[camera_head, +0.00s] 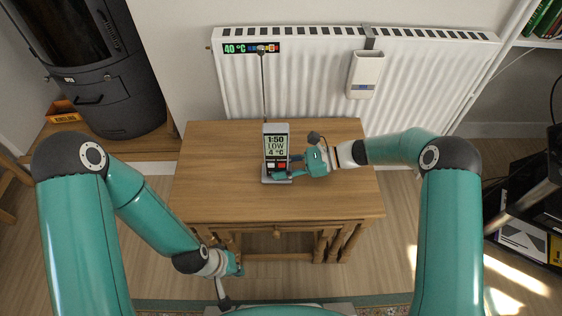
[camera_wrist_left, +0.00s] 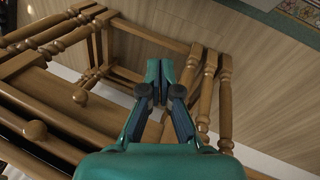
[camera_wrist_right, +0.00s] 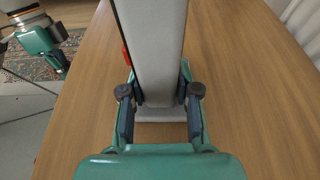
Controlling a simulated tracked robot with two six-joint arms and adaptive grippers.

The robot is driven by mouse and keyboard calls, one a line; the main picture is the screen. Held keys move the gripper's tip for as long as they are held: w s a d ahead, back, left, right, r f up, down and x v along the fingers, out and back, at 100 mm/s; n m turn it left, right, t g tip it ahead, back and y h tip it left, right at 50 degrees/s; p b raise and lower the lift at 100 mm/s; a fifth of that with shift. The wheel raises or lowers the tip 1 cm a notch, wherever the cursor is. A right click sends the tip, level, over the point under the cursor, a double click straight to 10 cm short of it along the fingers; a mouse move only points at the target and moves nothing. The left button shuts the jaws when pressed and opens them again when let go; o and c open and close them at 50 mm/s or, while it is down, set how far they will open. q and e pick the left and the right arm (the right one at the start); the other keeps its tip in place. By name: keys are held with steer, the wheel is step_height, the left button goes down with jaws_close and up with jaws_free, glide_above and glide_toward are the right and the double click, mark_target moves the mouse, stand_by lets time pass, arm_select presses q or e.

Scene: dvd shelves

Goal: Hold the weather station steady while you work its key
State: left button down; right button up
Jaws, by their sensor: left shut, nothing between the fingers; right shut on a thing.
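The weather station (camera_head: 276,143) stands upright on the wooden table, a grey block with a greenish screen reading 1:50, LOW, 4 °C. Below its screen are a dark key and a red key (camera_head: 282,165). My left gripper (camera_wrist_left: 160,72) is shut and empty, low in front of the table, away from the station.
The wooden table (camera_head: 215,185) is otherwise clear around the station. Its turned legs and drawer knobs (camera_wrist_left: 80,97) are close to my left gripper. A white radiator (camera_head: 310,75) with a small white device (camera_head: 365,73) is behind. A black stove (camera_head: 95,70) stands at left.

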mark_target(282, 165)
arm_select(q)
steer(key=w+d+r+n+t, duration=0.1)
steer(key=w+d+r, duration=0.1)
steer(key=d+r, duration=0.1)
steer(key=w+d+r+n+t, duration=0.1)
steer(key=w+d+r, duration=0.1)
steer(key=d+r, duration=0.1)
steer(key=w+d+r+t, duration=0.2)
steer(key=d+r, duration=0.1)
steer(key=r, duration=0.2)
steer(key=shift+d+r+n+y, duration=0.2)
steer(key=shift+r+n+y, duration=0.1)
steer(key=shift+n+y, duration=0.1)
step_height(282, 165, up, 8)
steer(key=w+d+n+t, duration=0.2)
steer(key=d+n+t, duration=0.1)
steer(key=n, duration=0.1)
steer(key=shift+f+t+y, duration=0.25)
steer(key=shift+t+y, duration=0.15)
steer(key=shift+w, duration=0.15)
steer(key=shift+w, duration=4.3)
steer(key=shift+w, duration=0.15)
steer(key=shift+w, duration=0.25)
